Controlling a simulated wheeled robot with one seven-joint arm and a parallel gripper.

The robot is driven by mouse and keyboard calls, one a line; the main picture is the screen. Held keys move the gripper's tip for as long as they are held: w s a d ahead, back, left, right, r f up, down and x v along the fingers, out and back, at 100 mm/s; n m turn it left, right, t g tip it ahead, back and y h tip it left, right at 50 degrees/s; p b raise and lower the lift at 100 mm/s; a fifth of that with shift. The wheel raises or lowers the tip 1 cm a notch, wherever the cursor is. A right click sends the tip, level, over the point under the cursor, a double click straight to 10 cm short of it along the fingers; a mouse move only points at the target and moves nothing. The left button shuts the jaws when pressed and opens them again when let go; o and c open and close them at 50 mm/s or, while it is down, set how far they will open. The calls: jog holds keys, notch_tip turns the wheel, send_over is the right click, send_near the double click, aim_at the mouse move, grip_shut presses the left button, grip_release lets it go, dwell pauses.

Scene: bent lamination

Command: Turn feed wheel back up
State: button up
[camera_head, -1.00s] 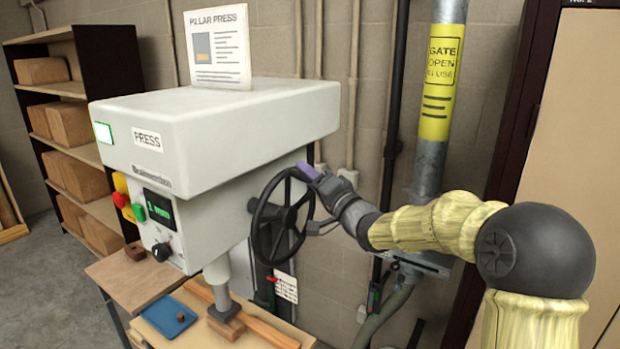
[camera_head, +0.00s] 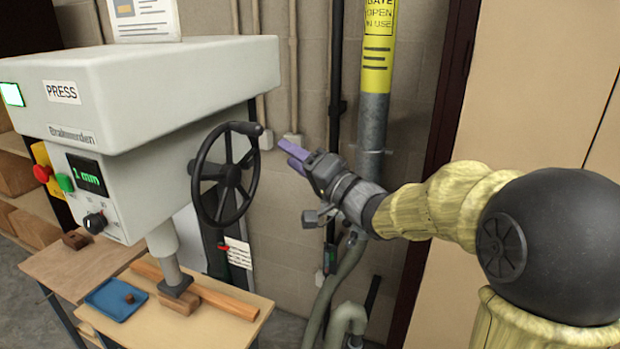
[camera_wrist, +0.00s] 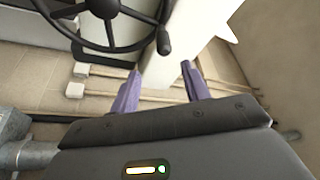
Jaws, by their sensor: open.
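The black feed wheel (camera_head: 226,175) is on the right side of the grey pillar press (camera_head: 140,85). Its handle knob (camera_head: 250,129) is at the upper right of the rim. The wheel (camera_wrist: 110,18) and its handle (camera_wrist: 163,40) also show at the top of the wrist view. My gripper (camera_head: 290,152), with purple fingers, is open and empty, to the right of the wheel and apart from it. In the wrist view, its fingers (camera_wrist: 160,88) are spread with nothing between them. The press display (camera_head: 87,175) reads 1 mm. The press foot (camera_head: 178,284) is down on a wooden piece.
A wooden strip (camera_head: 225,303) and a blue tray (camera_head: 119,299) lie on the press table (camera_head: 185,325). A grey pipe with a yellow label (camera_head: 374,110) and hoses stand behind my arm. A beige cabinet (camera_head: 540,90) stands at the right.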

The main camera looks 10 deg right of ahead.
jog(key=shift+b+v, duration=0.35)
jog(key=shift+v, duration=1.6)
jog(key=shift+f, duration=0.1)
jog(key=c, duration=0.5)
jog(key=d+f+h, duration=0.1)
jog(key=f+h, duration=0.1)
jog(key=w+d+f+m+h, duration=0.1)
jog(key=f+h, duration=0.1)
jog(key=f, duration=0.1)
jog(key=w+d+f+h+b, duration=0.1)
jog(key=f+h, duration=0.1)
jog(key=f, duration=0.1)
jog(key=shift+d+t+h, duration=0.2)
jog(key=shift+t+h, duration=0.1)
grip_shut()
jog(key=s+d+f+g+h, duration=0.1)
jog(key=d+f+g+h, duration=0.15)
jog(key=f, duration=0.25)
jog(key=s+d+f+g+h, duration=0.1)
jog(key=s+d+f+h, duration=0.15)
jog(key=f, duration=0.35)
jog(key=s+f+n+g+h+b, duration=0.2)
jog(key=s+f+n+g, duration=0.2)
jog(key=s+f+g, duration=0.5)
jog(key=s+f, duration=0.6)
jog(key=s, duration=0.2)
jog(key=shift+s+f+g, duration=0.25)
jog(key=shift+s+g, duration=0.1)
jog(key=shift+s, duration=0.05)
